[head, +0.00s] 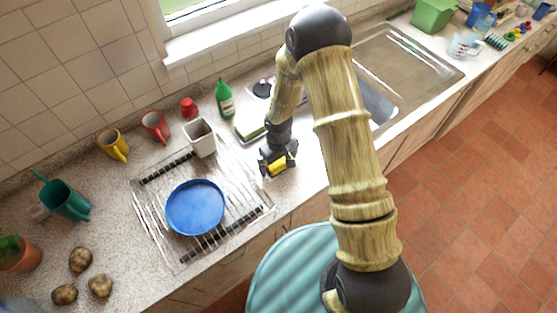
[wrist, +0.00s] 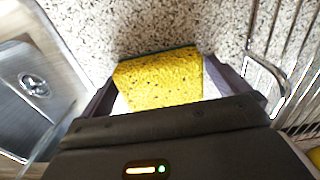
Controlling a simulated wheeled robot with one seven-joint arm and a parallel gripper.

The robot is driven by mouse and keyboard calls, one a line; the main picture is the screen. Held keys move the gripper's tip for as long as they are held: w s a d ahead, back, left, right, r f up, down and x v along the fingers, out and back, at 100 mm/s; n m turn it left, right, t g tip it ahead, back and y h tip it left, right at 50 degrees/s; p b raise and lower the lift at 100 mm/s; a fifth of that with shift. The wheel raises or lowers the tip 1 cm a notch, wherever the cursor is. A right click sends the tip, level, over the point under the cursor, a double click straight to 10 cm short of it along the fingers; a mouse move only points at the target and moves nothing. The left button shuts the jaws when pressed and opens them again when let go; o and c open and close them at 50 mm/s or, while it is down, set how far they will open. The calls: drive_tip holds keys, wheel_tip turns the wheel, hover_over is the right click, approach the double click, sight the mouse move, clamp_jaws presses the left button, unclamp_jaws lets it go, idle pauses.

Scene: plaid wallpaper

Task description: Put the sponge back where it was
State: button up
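The yellow sponge (wrist: 160,78) sits between the two fingers of my gripper (wrist: 165,92) in the wrist view, filling most of the space between them. In the head view my gripper (head: 278,165) is over the counter strip between the dish rack and the sink, with the sponge (head: 277,168) showing yellow between its fingers. The gripper appears shut on the sponge. Speckled counter shows beyond the sponge in the wrist view; its height above the counter is hard to tell. My arm hides part of the sink.
The wire dish rack (head: 150,207) holds a blue pan (head: 195,207) and a pale cup (head: 200,138). A green bottle (head: 225,99) stands behind, beside a small green-and-pale item (head: 249,126). The metal sink (head: 425,62) lies right. Mugs and potatoes are at left.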

drive_tip(key=shift+w+a+r, duration=0.1)
drive_tip(key=shift+w+r, duration=0.05)
drive_tip(key=shift+r, duration=0.55)
wheel_tip(320, 180, up, 11)
drive_tip(key=b, duration=0.2)
idle(0.4)
drive_tip(key=shift+s, duration=0.2)
drive_tip(key=s+d+r+m+t, duration=0.2)
drive_tip(key=s+d+r+m, duration=0.4)
drive_tip(key=s+d+r, duration=0.4)
drive_tip(key=s+d, duration=0.2)
drive_tip(key=d, duration=0.1)
drive_tip(key=shift+d+m+t, duration=0.3)
drive_tip(key=shift+m, duration=0.1)
drive_tip(key=shift+s, duration=0.15)
